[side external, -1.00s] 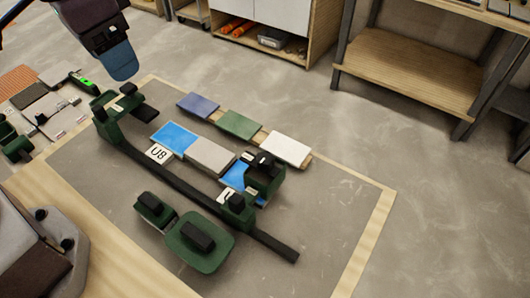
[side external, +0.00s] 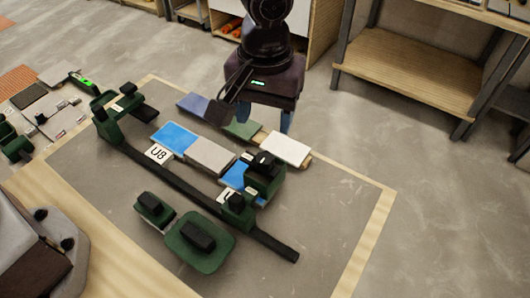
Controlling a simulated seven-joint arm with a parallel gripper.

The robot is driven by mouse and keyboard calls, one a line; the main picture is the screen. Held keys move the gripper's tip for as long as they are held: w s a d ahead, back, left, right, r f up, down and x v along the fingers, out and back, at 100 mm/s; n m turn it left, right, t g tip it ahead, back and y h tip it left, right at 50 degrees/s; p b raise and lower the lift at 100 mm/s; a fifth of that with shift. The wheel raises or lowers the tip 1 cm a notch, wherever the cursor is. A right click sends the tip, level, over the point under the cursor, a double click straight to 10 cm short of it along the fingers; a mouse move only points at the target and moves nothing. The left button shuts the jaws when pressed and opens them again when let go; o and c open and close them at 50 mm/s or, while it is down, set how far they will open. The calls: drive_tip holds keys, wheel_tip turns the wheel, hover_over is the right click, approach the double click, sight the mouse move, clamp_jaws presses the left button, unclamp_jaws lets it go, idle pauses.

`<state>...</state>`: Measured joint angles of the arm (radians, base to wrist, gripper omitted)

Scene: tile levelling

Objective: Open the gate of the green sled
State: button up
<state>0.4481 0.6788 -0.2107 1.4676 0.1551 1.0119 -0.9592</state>
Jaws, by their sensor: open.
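A green sled (side external: 264,181) with black knobs straddles the right end of the tile row, and its foot (side external: 237,212) sits on the long black rail (side external: 185,185). I cannot make out which part is its gate, or whether it is open. A second green unit (side external: 104,124) with black knobs sits at the rail's far left end. My gripper (side external: 252,119) is open and empty. It points down above the back row of tiles, behind and above the right-hand sled, apart from it. Its body hides part of the floor behind.
Blue and grey tiles (side external: 210,157) lie in a row behind the rail, with a card marked U8 (side external: 159,154). Behind are slate-blue, green and white tiles (side external: 286,149). A green black-handled float (side external: 200,246) and a smaller block (side external: 154,208) lie in front. The mat's right side is clear.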

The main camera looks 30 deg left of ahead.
sight(265, 157)
wheel_tip(265, 157, down, 10)
drive_tip(key=shift+f, duration=0.1)
idle(0.4)
drive_tip(key=c, duration=0.9)
